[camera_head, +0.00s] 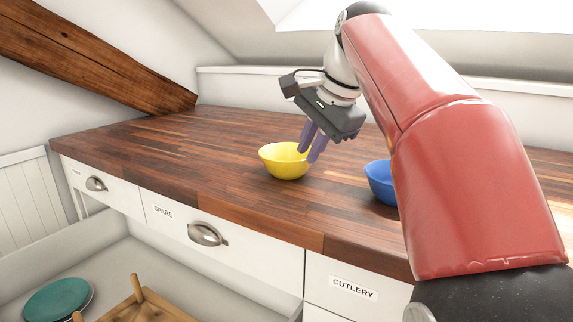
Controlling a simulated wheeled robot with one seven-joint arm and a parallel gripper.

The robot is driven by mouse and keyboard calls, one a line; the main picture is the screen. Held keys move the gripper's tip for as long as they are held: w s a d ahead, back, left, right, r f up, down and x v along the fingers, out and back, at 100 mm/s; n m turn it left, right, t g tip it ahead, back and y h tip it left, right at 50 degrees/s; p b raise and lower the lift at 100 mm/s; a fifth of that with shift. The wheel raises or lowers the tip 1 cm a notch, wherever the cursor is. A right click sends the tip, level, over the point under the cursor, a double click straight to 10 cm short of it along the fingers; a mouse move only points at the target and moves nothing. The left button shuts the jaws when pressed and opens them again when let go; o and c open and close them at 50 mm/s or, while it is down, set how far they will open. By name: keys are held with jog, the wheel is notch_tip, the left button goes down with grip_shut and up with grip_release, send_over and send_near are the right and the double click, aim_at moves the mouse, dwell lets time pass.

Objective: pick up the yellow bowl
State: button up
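The yellow bowl (284,164) stands upright on the wooden counter (190,160), near the middle of the view. My gripper (311,144) is just above and at the right side of the bowl, with its purple fingers pointing down. The fingers overlap the bowl's right rim in the picture. I see a gap between the two fingers, so the gripper looks open. I cannot tell whether a finger touches the rim or whether one is inside the bowl.
A blue bowl (379,182) stands to the right, partly hidden by my red arm. A wooden beam (90,62) slopes down at the left back. Below the counter, an open drawer holds a teal plate (57,300) and a wooden object (146,308). The counter's left part is clear.

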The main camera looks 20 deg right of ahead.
aim_at(304, 163)
jog(key=x, duration=0.4)
jog(key=shift+w+f+b, duration=0.1)
jog(key=shift+f+b, duration=0.1)
jog(key=shift+b, duration=0.15)
jog(key=shift+c, duration=0.2)
grip_shut()
jog(key=shift+d, duration=0.1)
